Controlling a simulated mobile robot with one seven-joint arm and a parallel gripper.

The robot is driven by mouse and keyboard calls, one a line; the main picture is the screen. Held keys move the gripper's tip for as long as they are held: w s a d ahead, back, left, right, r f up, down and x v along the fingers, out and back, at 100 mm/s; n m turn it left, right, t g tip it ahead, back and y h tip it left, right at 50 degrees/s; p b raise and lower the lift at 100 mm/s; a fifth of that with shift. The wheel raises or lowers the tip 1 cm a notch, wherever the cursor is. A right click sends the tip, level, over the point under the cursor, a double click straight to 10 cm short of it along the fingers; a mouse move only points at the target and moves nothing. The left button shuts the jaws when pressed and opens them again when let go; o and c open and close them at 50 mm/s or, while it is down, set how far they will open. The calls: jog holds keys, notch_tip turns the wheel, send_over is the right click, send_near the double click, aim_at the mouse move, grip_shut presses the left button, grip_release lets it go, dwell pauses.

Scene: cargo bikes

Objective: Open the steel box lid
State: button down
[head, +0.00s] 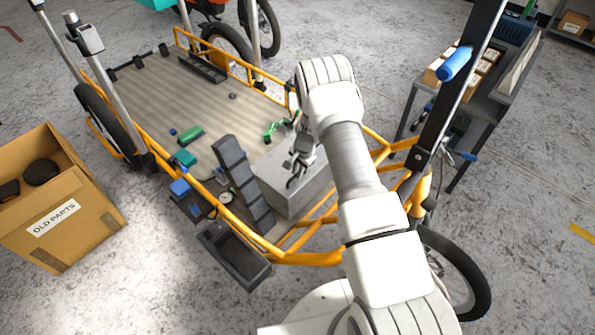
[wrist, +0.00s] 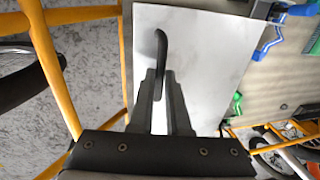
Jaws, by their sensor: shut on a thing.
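The steel box (head: 307,196) is a grey box on the cargo bike's bed, near its front end. Its lid (wrist: 205,50) fills the middle of the wrist view as a flat, bright metal plate and looks closed. A dark curved handle (wrist: 161,44) stands on the lid. My gripper (head: 294,178) is over the box top, and in the wrist view its two dark fingers (wrist: 160,76) are closed around the near end of the handle. My arm covers part of the box's right side in the head view.
The bike's yellow frame (head: 305,259) runs around the box. Green clamps (head: 272,130) lie behind. A cardboard box (head: 75,220) is at left, and a workbench (head: 480,110) at right.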

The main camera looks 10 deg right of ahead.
jog(key=shift+r, duration=0.1)
jog(key=shift+w+a+r, duration=0.2)
jog(key=shift+w+r, duration=0.1)
jog(key=shift+r, duration=0.4)
jog(key=w+a+r+b, duration=0.6)
jog(key=w+a+r, duration=0.4)
jog(key=w, duration=0.5)
jog(key=shift+a+r, duration=0.4)
jog(key=shift+a, duration=0.4)
jog(key=shift+a+r, duration=0.1)
jog(key=c, duration=1)
grip_release()
jog(key=shift+o, duration=0.6)
jog(key=shift+w+d+r, duration=0.1)
jog(key=shift+d, duration=0.1)
jog(key=shift+r, duration=0.1)
